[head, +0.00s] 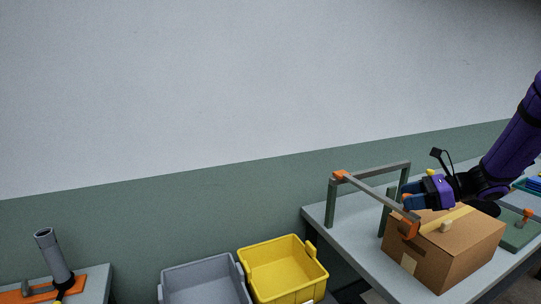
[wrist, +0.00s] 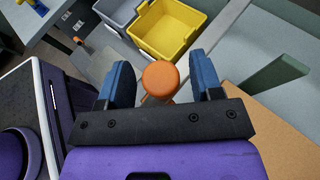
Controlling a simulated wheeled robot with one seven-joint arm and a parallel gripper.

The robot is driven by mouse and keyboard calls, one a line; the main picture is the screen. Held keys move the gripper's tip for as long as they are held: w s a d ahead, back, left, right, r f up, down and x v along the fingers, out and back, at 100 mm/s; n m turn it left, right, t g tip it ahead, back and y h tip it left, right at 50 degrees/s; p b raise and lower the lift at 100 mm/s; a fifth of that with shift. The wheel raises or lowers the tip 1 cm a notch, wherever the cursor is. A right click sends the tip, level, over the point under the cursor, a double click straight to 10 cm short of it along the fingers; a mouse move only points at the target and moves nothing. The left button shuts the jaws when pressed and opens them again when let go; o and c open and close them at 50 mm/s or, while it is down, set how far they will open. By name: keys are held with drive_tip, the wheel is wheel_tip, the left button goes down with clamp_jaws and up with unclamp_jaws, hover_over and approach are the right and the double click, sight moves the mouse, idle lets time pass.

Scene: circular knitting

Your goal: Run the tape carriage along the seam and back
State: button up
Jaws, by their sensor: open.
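A brown cardboard box (head: 455,255) stands on the grey table, with a yellowish tape strip (head: 462,213) along its top seam. A grey rail frame (head: 378,192) stands at the box's left. The orange tape carriage (head: 410,228) is at the rail's near end, by the box's left top edge. My gripper (head: 409,201) is just above the carriage, its blue fingers open. In the wrist view, the carriage's round orange knob (wrist: 160,77) lies between the fingertips, with a gap on each side. Whether the fingers reach down around it cannot be told.
A yellow bin (head: 284,270) and a grey bin (head: 203,281) stand left of the table. A green board with an orange-topped post (head: 527,215) is to the right. The left table holds a grey tube (head: 53,256).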

drive_tip(key=v, duration=0.5)
drive_tip(key=shift+s+d+r, duration=0.1)
drive_tip(key=shift+d, duration=0.15)
drive_tip(key=s+a+r+n+g+h, duration=0.45)
drive_tip(key=s+a+r+n, duration=0.35)
drive_tip(key=s+a+n, duration=0.4)
drive_tip(key=s+r+n+t+h, duration=0.2)
drive_tip(key=s+n+h, duration=0.2)
drive_tip(key=s, duration=0.4)
drive_tip(key=s+r+n+t+h, duration=0.2)
drive_tip(key=s+n, duration=0.4)
drive_tip(key=s, duration=0.3)
drive_tip(key=shift+s+d+r+t+h, duration=0.2)
drive_tip(key=shift+d+r+t+h, duration=0.2)
drive_tip(key=shift+h, duration=0.65)
drive_tip(key=shift+f, duration=0.1)
